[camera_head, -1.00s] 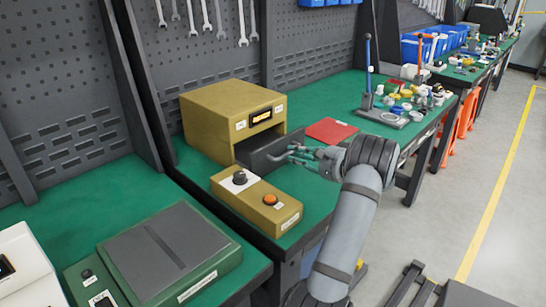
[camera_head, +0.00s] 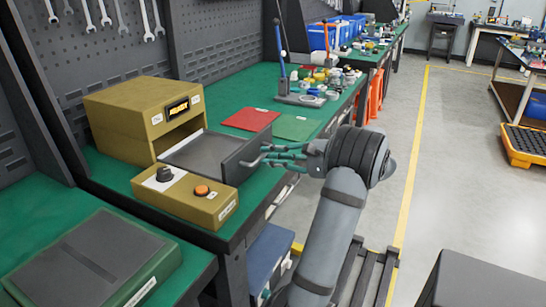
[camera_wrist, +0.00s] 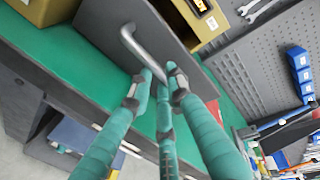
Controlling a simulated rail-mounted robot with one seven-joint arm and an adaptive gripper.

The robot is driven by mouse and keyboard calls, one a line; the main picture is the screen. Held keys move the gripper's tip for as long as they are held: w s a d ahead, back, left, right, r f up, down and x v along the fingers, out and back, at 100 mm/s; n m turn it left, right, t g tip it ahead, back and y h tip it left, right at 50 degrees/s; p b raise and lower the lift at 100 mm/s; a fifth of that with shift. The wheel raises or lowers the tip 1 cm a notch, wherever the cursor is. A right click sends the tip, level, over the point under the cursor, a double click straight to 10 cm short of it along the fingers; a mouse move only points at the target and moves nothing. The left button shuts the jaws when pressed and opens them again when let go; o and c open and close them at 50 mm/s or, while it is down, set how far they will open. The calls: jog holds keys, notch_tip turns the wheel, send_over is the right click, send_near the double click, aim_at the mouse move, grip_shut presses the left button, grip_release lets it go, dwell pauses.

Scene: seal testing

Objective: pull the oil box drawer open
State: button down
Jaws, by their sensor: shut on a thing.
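The oil box (camera_head: 145,117) is a tan-gold box with a dark display at the back of the green bench. Its dark grey drawer (camera_head: 203,152) stands pulled well out of the front opening. The bar handle (camera_head: 256,160) is on the drawer's front panel (camera_head: 243,157). My gripper (camera_head: 272,156), with green fingers, is shut on the handle from the right. In the wrist view the fingers (camera_wrist: 160,85) close around one end of the metal handle (camera_wrist: 140,52), against the dark drawer front (camera_wrist: 112,25).
A tan control box (camera_head: 186,193) with a black knob and orange button sits just in front of the drawer. A red sheet (camera_head: 250,119) and a green sheet (camera_head: 296,127) lie behind. A lever stand (camera_head: 300,99) stands farther back.

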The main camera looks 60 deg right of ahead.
jog(key=c, duration=1.6)
grip_release()
jog(key=v, duration=1.2)
jog(key=shift+w, duration=0.15)
